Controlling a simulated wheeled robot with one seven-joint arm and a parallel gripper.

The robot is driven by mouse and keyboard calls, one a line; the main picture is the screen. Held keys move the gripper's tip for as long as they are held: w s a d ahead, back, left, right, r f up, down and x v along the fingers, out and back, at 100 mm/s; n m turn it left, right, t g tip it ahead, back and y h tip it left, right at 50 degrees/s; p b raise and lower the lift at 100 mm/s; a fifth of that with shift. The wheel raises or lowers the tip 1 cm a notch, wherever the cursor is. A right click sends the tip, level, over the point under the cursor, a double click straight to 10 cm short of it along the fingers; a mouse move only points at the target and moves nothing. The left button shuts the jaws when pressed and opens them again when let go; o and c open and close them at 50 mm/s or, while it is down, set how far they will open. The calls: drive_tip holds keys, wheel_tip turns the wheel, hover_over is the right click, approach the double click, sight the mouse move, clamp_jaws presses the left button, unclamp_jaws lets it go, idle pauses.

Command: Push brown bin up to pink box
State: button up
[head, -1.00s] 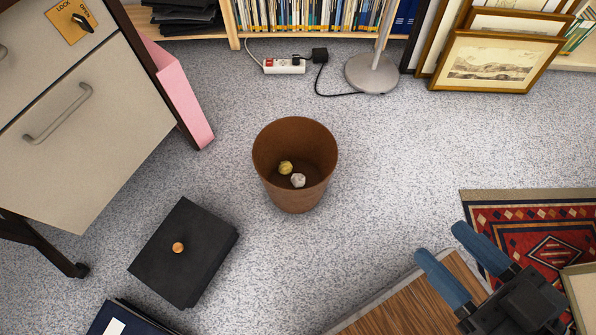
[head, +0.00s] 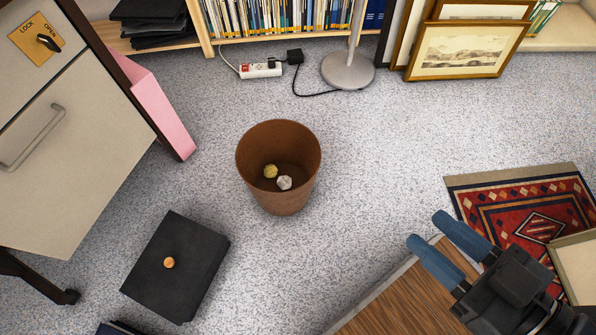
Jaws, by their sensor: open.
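The brown bin (head: 279,198) stands upright on the grey carpet near the middle of the head view, with a yellow and a white crumpled ball inside. The pink box (head: 163,118) stands to its upper left, beside the grey cabinet and partly hidden by it. Open floor lies between the bin and the box. My gripper (head: 434,234) is at the lower right, well apart from the bin. Its two blue fingers are spread and nothing is between them.
A black box (head: 183,287) with an orange ball (head: 169,263) on it lies left of the bin. The grey cabinet (head: 70,150) fills the left side. A power strip (head: 261,70), a lamp base (head: 348,71) and framed prints (head: 466,51) are at the back. A red rug (head: 520,212) lies at right.

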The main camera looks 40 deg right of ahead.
drive_tip(key=d+f+m+g, duration=0.1)
drive_tip(key=d+f+g, duration=0.1)
drive_tip(key=f, duration=0.5)
drive_tip(key=s+d+f+m+g+h, duration=0.1)
drive_tip(key=d+f, duration=0.1)
drive_tip(key=f, duration=0.5)
drive_tip(key=d+f+m+g, duration=0.1)
drive_tip(key=f+g, duration=0.1)
drive_tip(key=f, duration=0.6)
drive_tip(key=shift+s+d+f+m+g+h, duration=0.1)
drive_tip(key=shift+s+d+m+g+h, duration=0.2)
drive_tip(key=shift+d+h, duration=0.1)
clamp_jaws()
wheel_tip(320, 180, down, 20)
drive_tip(key=w+d+m+g+y, duration=0.1)
drive_tip(key=w+m+g+y, duration=0.2)
drive_tip(key=m+y, duration=0.3)
drive_tip(key=w+d+r+m+t+y, duration=0.1)
drive_tip(key=w+d+r+t+y, duration=0.25)
drive_tip(key=w+r+t, duration=0.2)
drive_tip(key=w+d+r+m+t+y, duration=0.1)
drive_tip(key=w+d+r+t+y, duration=0.1)
drive_tip(key=w+d+r+t, duration=0.4)
drive_tip(key=w+a+f+g, duration=0.2)
drive_tip(key=w+a, duration=0.6)
drive_tip(key=w, duration=0.4)
drive_tip(key=shift+w+a+b, duration=0.2)
drive_tip(key=shift+w+b, duration=0.2)
drive_tip(key=shift+b, duration=0.05)
